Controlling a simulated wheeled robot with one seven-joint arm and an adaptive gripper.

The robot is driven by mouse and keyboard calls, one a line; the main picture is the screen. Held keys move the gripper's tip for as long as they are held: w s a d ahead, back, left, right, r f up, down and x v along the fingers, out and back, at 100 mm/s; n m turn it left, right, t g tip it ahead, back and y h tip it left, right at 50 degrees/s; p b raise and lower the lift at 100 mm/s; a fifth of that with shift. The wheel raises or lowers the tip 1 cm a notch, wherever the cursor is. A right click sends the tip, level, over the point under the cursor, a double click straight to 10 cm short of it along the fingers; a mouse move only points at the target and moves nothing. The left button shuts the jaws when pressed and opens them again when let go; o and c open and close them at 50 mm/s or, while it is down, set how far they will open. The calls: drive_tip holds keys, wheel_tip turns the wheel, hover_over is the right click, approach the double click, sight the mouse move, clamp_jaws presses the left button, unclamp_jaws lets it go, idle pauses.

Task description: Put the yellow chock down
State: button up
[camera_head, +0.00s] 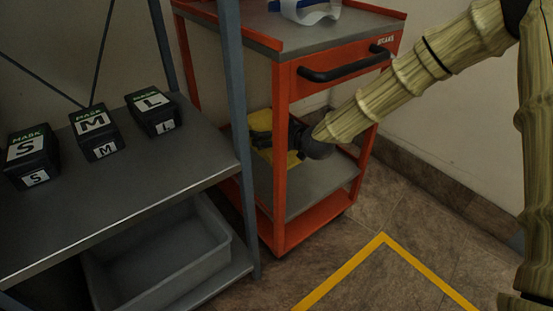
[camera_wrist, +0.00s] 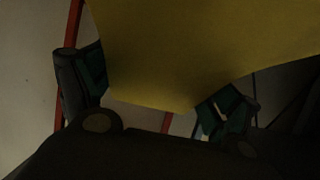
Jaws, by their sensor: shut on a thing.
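The yellow chock (camera_head: 293,158) shows in the head view inside the red cart, over its lower grey shelf, partly hidden by my gripper and a cart post. In the wrist view the yellow chock (camera_wrist: 190,50) fills the upper middle. My gripper (camera_head: 268,137) reaches in between the cart's posts and is shut on the chock; its two fingers (camera_wrist: 155,95) sit on either side of it in the wrist view. I cannot tell whether the chock touches the lower shelf (camera_head: 315,188).
The red cart (camera_head: 281,165) has an upper tray with a blue and clear item (camera_head: 308,10) and a black handle (camera_head: 345,68). A grey shelf (camera_head: 150,180) on the left holds mask boxes S, M and L (camera_head: 152,110). A grey bin (camera_head: 165,262) stands below. Yellow tape (camera_head: 345,268) marks the floor.

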sight(293, 164)
drive_tip(key=shift+f+b, duration=2.9)
drive_tip(key=shift+f, duration=2)
drive_tip(key=shift+f, duration=0.15)
drive_tip(key=o, duration=1.3)
drive_tip(key=shift+o, duration=0.2)
drive_tip(key=shift+s+d+r, duration=0.1)
drive_tip(key=shift+s+r, duration=0.1)
drive_tip(key=shift+r, duration=0.1)
drive_tip(key=p+v, duration=0.5)
drive_tip(key=v, duration=0.5)
drive_tip(key=shift+s+d, duration=0.15)
drive_tip(key=shift+s+d+p, duration=0.3)
drive_tip(key=shift+s+p, duration=0.05)
drive_tip(key=shift+s, duration=0.1)
